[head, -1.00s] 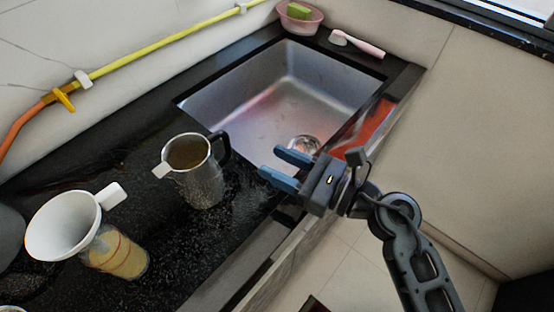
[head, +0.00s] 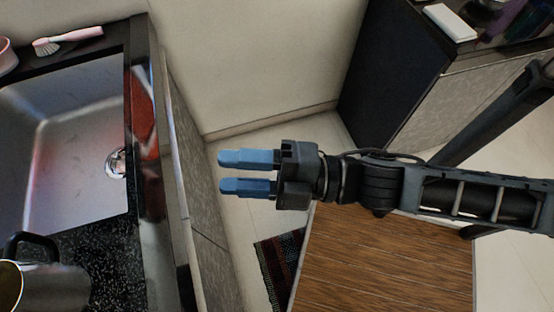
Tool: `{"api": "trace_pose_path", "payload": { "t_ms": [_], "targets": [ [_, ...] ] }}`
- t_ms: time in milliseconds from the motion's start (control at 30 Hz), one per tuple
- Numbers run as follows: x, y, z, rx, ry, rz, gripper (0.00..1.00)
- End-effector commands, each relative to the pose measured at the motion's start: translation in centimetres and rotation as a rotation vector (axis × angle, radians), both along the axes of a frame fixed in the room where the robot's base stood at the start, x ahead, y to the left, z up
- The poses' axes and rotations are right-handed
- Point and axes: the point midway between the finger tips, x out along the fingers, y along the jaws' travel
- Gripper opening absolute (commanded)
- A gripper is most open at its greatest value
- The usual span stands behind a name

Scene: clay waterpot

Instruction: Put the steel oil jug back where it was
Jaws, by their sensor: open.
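The steel oil jug (head: 55,288) stands on the dark speckled counter (head: 98,255) at the lower left of the head view, in front of the sink. Its dark handle faces up the picture, and its lower and left parts are cut off by the frame. My gripper (head: 222,172) is open and empty, its two blue fingers pointing left. It hangs over the floor beside the counter front, well to the right of the jug and apart from it.
The steel sink (head: 65,150) lies left, with a pink-handled brush (head: 68,40) behind it. A wooden surface (head: 385,260) and a dark woven mat (head: 278,268) lie below my arm. A dark cabinet (head: 395,90) stands at the upper right. Floor shows between.

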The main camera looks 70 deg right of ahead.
Motion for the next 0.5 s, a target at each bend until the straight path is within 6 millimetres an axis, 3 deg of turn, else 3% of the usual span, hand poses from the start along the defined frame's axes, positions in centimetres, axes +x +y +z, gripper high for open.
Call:
{"api": "trace_pose_path", "payload": {
  "t_ms": [100, 300, 500],
  "targets": [
    [-4.0, -1.6, 0.2, 0.368, 0.182, -0.093, 0.45],
    [-8.8, -2.8, 0.4, 0.887, 0.396, -0.247, 0.45],
    [-10.7, -3.0, 0.4, 1.113, 0.473, -0.322, 0.45]
  ]
}}
